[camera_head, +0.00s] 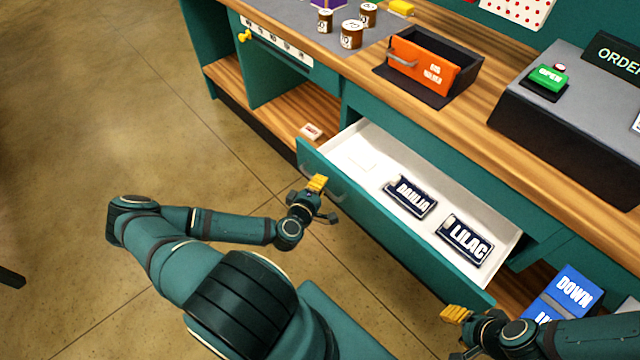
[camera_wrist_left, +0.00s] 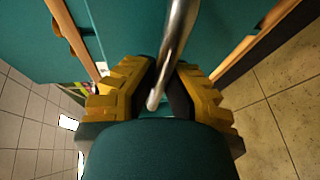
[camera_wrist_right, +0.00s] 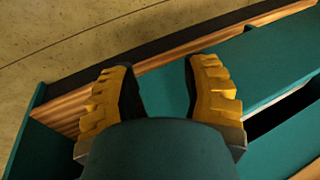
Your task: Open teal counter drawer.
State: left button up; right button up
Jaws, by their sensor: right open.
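The teal counter drawer (camera_head: 395,235) is pulled far out, and its white inside shows. A DAHLIA plate (camera_head: 410,197) and a LILAC plate (camera_head: 465,242) lie in it. My left gripper (camera_head: 322,200) is at the drawer's front, at its metal handle. In the left wrist view the handle bar (camera_wrist_left: 178,40) runs between the yellow fingers, which are closed in on it. My right gripper (camera_head: 458,332) is low by the drawer's right front corner. In the right wrist view its fingers (camera_wrist_right: 160,85) are spread with nothing between them.
On the wooden counter stand an orange-fronted box (camera_head: 420,68), brown jars (camera_head: 351,35) and a grey console with a green OPEN button (camera_head: 549,77). A small white item (camera_head: 311,131) lies on the lower shelf. Blue DOWN blocks (camera_head: 572,291) sit at lower right.

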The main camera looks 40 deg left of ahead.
pick_arm(q)
jog(key=o, duration=0.5)
jog(key=shift+a, duration=0.1)
jog(key=shift+c, duration=0.2)
jog(key=v, duration=1.2)
jog(key=w+d+f+m+g+h, duration=0.25)
jog(key=d+m+h, duration=0.25)
jog(key=d, duration=0.4)
jog(key=w+d+f+m+g+h, duration=0.1)
jog(key=d+f+m+g+h, duration=0.3)
jog(key=d, duration=0.4)
jog(key=d+r+m+g, duration=0.6)
jog(key=d+m+g, duration=0.1)
jog(key=m, duration=0.3)
jog(key=shift+d, duration=0.75)
